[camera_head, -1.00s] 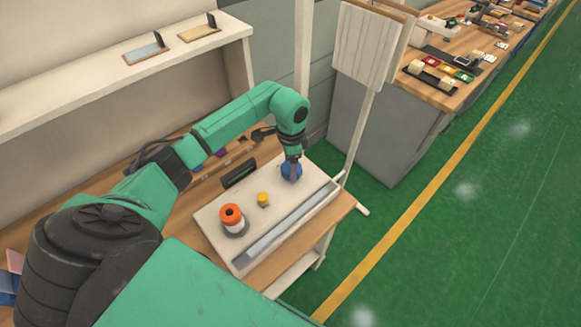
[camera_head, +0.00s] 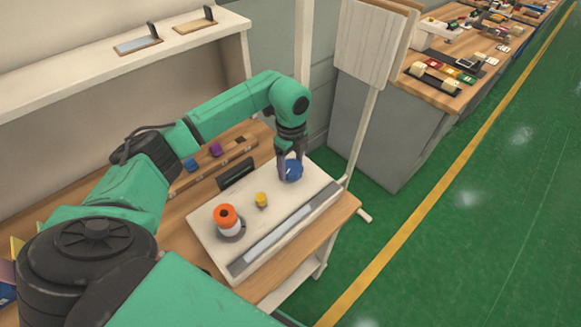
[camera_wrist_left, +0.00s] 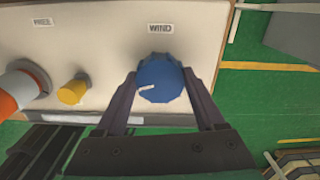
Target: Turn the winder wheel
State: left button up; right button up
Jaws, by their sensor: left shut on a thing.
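The winder wheel (camera_head: 292,170) is a blue faceted knob on the right part of a white board (camera_head: 196,222) on the wooden table. In the left wrist view the blue wheel (camera_wrist_left: 160,80) sits below a "WIND" label (camera_wrist_left: 160,28) and bears a short white mark. My left gripper (camera_head: 290,165) reaches down over it. In the left wrist view its two dark fingers (camera_wrist_left: 162,90) stand on either side of the wheel and are shut on it. My right gripper is not in view.
An orange and white spool (camera_head: 227,218) and a small yellow knob (camera_head: 261,199) stand on the board left of the wheel. A grey strip (camera_head: 280,234) runs along its front. A white post (camera_head: 358,140) with a panel stands behind to the right.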

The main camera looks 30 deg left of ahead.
pick_arm(q)
jog(key=m+b, duration=0.2)
jog(key=m, duration=0.2)
jog(key=shift+w+m, duration=0.1)
jog(key=shift+m, duration=0.2)
jog(key=m+b, duration=0.1)
jog(key=m, duration=0.2)
jog(key=shift+d+m+b, duration=0.1)
jog(key=shift+m+b, duration=0.2)
jog(key=shift+m, duration=0.1)
jog(key=m+b, duration=0.1)
jog(key=m, duration=0.3)
jog(key=m+b, duration=0.1)
jog(key=m, duration=0.3)
jog(key=shift+b, duration=0.3)
jog(key=m+b, duration=0.1)
jog(key=m, duration=0.3)
jog(key=shift+d+m, duration=0.1)
jog(key=shift+m, duration=0.2)
jog(key=m+b, duration=0.1)
jog(key=m, duration=0.2)
jog(key=shift+m, duration=0.3)
jog(key=m, duration=0.4)
jog(key=shift+b, duration=0.3)
jog(key=shift+m, duration=2.1)
jog(key=shift+r, duration=0.1)
